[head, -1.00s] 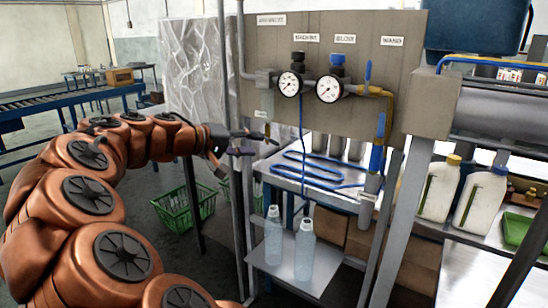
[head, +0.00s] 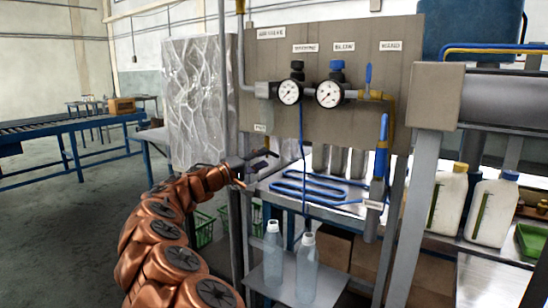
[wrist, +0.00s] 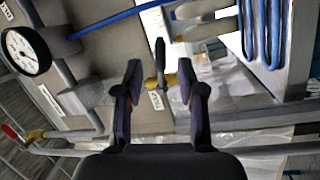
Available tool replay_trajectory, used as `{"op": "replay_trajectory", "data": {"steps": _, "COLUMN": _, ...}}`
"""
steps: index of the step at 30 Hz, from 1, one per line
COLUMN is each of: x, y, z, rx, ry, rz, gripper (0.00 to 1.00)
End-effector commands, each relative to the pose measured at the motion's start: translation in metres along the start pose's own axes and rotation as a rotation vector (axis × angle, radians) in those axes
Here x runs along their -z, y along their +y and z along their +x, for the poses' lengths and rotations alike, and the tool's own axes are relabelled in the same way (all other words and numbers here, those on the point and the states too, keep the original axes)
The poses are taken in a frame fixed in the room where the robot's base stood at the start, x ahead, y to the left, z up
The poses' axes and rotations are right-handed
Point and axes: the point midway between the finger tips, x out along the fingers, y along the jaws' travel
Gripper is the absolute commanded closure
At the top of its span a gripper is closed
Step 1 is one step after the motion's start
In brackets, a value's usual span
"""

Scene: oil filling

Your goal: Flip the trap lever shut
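The trap lever (wrist: 160,52) is a slim dark handle on a small brass valve in the wrist view, beside a small white label (wrist: 155,100). My gripper (wrist: 159,78) is open, with one finger on each side of the lever and valve. Gaps show on both sides, and no contact is visible. In the head view my gripper (head: 262,162) is just below the small label (head: 260,128) at the panel's lower left. The lever is hard to make out there behind the fingers.
The grey panel (head: 320,120) carries two gauges (head: 289,92) (head: 329,92) and a blue-handled valve (head: 368,76). A grey vertical post stands left of my gripper. Two clear bottles (head: 306,268) (head: 273,252) stand on a low shelf. A red-handled valve (wrist: 10,132) shows in the wrist view.

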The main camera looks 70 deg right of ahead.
Motion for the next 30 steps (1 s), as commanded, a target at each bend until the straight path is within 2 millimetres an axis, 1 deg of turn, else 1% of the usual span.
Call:
{"op": "replay_trajectory", "data": {"steps": 1, "x": -0.002, "y": -0.001, "z": 0.009, "rx": 0.002, "ry": -0.004, "rz": 0.0, "gripper": 0.61}}
{"op": "replay_trajectory", "data": {"steps": 6, "x": -0.002, "y": -0.002, "z": 0.032, "rx": 0.002, "ry": -0.005, "rz": -0.003, "gripper": 0.61}}
{"op": "replay_trajectory", "data": {"steps": 12, "x": -0.001, "y": -0.001, "z": 0.048, "rx": 0.001, "ry": -0.002, "rz": -0.001, "gripper": 0.61}}
{"op": "replay_trajectory", "data": {"steps": 16, "x": -0.001, "y": -0.001, "z": 0.052, "rx": 0.001, "ry": -0.002, "rz": -0.001, "gripper": 0.61}}
{"op": "replay_trajectory", "data": {"steps": 23, "x": -0.001, "y": -0.001, "z": 0.053, "rx": 0.0, "ry": -0.002, "rz": -0.002, "gripper": 0.61}}
{"op": "replay_trajectory", "data": {"steps": 24, "x": -0.001, "y": -0.001, "z": 0.053, "rx": 0.001, "ry": -0.002, "rz": -0.002, "gripper": 0.62}}
{"op": "replay_trajectory", "data": {"steps": 25, "x": -0.001, "y": -0.001, "z": 0.053, "rx": 0.001, "ry": -0.002, "rz": -0.002, "gripper": 0.65}}
{"op": "replay_trajectory", "data": {"steps": 30, "x": -0.001, "y": -0.001, "z": 0.053, "rx": 0.001, "ry": -0.002, "rz": -0.002, "gripper": 0.83}}
